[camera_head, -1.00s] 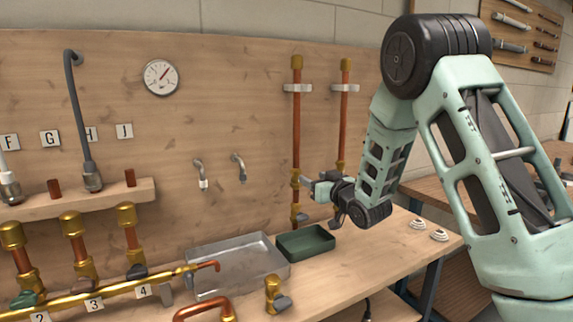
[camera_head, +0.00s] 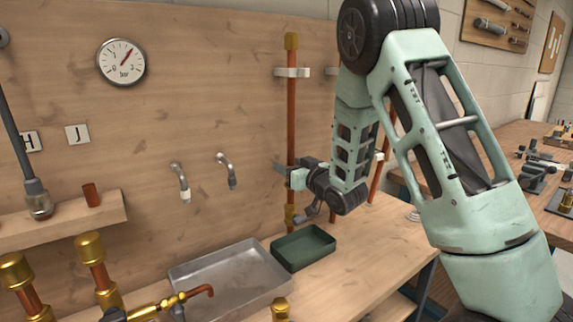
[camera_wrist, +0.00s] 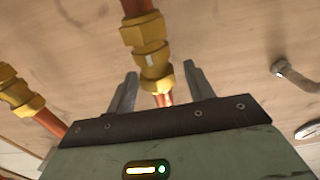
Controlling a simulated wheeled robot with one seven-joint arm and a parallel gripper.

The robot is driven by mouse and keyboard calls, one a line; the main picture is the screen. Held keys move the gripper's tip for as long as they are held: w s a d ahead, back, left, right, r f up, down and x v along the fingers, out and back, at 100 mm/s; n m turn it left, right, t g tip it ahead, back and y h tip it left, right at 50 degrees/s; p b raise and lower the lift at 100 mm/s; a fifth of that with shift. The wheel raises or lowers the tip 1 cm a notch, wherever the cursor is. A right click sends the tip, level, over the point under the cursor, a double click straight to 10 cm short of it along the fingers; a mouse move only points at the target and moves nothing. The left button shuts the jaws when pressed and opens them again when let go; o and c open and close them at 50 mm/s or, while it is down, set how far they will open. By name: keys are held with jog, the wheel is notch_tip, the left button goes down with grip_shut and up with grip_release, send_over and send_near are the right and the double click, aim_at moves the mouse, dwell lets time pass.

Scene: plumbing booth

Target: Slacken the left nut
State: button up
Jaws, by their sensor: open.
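The left copper pipe (camera_head: 291,118) stands upright against the wooden board, with a brass cap on top. My gripper (camera_head: 286,173) is at its lower part and hides some of its brass fitting there. The wrist view seems turned over, with the wall hooks on the right. In it, my gripper (camera_wrist: 160,88) is open, its two fingers apart on either side of the pipe line. The brass nut (camera_wrist: 154,74) of the left pipe lies between and just beyond the fingertips, with a small pale mark above it. I cannot tell whether the fingers touch it.
A second brass fitting (camera_wrist: 17,92) on the neighbouring pipe lies close to my gripper. Below are a green tray (camera_head: 303,263) and a grey metal tray (camera_head: 192,312) on the bench. Two hooked spouts (camera_head: 180,182) hang on the board.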

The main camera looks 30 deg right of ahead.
jog(key=c, duration=1)
jog(key=shift+n+y+b, duration=0.3)
jog(key=shift+n+y, duration=0.1)
jog(key=shift+y, duration=0.2)
jog(key=shift+d+n+y+b, duration=0.1)
jog(key=shift+n+y+b, duration=0.2)
jog(key=shift+n+y, duration=0.35)
jog(key=n+g+y, duration=0.1)
jog(key=y, duration=0.1)
jog(key=n+g+y, duration=0.1)
jog(key=n+y, duration=0.1)
jog(key=y, duration=0.1)
jog(key=shift+y, duration=0.35)
jog(key=n+g+y, duration=0.3)
jog(key=y, duration=0.1)
jog(key=shift+n, duration=0.35)
jog(key=shift+n+g+y+p, duration=0.55)
jog(key=shift+n+g+y, duration=1.2)
jog(key=shift+g, duration=0.85)
